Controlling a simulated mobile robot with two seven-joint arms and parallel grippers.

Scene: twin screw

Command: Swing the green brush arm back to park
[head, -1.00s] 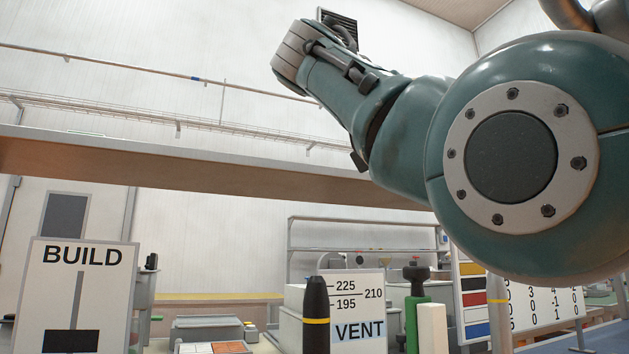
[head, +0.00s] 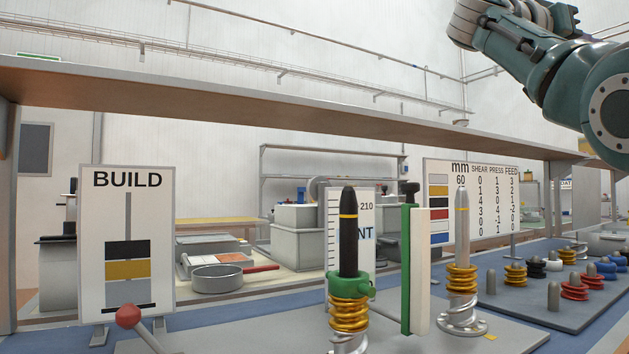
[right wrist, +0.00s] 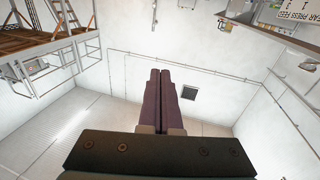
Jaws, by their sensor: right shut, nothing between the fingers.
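An upright green piece (head: 407,270) with a white strip (head: 422,272) stands between two screw posts in the head view; I take it for the brush arm. The left post (head: 349,230) has a black tip with a yellow band, a green collar (head: 348,285) and gold coils below. The right post (head: 462,230) is grey-tipped with gold coils. My right gripper (right wrist: 160,75) is shut and empty in the right wrist view, pointing towards bare wall. My left gripper is not in view.
A BUILD board (head: 127,240) and a red ball-ended lever (head: 129,316) stand at left. A blue-grey tray (head: 540,310) with several coil pieces and pegs lies at right. A beam (head: 250,115) crosses overhead. A number board (head: 470,205) stands behind.

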